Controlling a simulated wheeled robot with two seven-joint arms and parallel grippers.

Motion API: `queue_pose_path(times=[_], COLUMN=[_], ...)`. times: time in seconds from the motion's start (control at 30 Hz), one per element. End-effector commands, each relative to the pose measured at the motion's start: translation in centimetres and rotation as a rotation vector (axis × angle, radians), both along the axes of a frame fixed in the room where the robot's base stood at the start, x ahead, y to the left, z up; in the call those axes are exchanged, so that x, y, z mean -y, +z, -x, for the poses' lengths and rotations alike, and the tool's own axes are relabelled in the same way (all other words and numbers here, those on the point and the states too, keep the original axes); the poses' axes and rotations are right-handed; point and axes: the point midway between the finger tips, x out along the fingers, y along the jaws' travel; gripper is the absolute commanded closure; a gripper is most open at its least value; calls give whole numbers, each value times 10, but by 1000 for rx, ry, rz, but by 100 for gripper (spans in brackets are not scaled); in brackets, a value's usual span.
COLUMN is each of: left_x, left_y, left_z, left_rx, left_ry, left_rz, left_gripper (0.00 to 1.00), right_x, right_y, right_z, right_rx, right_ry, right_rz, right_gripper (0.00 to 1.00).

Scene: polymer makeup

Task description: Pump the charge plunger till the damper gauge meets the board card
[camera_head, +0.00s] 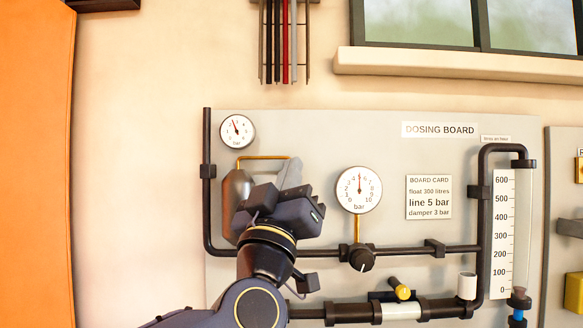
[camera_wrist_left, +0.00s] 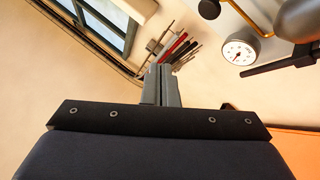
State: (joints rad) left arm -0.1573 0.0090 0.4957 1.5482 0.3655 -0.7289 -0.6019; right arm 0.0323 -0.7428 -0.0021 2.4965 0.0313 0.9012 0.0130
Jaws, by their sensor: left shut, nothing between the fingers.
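The damper gauge (camera_head: 237,131) is a small round white dial at the board's upper left. Its red needle points up and slightly left; its numbers are too small to read surely. It also shows in the left wrist view (camera_wrist_left: 240,50). The board card (camera_head: 429,208) reads float 300 litres, line 5 bar, damper 3 bar. A grey damper vessel (camera_head: 234,190) stands below the gauge, partly behind my left gripper (camera_head: 291,170). That gripper is shut and empty in front of the brass pipe's right end. I cannot make out the charge plunger; my gripper may cover it.
A larger bar gauge (camera_head: 359,190) reads about 5, above a black knob (camera_head: 362,259). Black pipes run along the board. A yellow-ended handle (camera_head: 402,291) and a sight tube with a scale (camera_head: 501,235) are to the right. A rod rack (camera_head: 285,40) hangs above.

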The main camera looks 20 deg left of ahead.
Motion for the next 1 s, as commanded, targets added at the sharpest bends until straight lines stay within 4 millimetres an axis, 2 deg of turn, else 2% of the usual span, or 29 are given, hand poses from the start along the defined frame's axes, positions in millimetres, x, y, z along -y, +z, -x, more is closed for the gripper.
queue_pose_path(times=[0.53,0.73,1.0], left_x=[-19,-23,-23], left_y=[0,-1,-1], left_z=[-68,-78,-80], left_rx=[-2,-2,-1], left_ry=[0,0,0], left_rz=[0,-1,-1], left_gripper=[100,100,100], right_x=[0,0,0], right_y=[6,7,7], right_z=[0,0,0], right_rx=[0,0,0], right_ry=[0,0,0], right_rz=[0,0,0], right_gripper=[100,100,100])
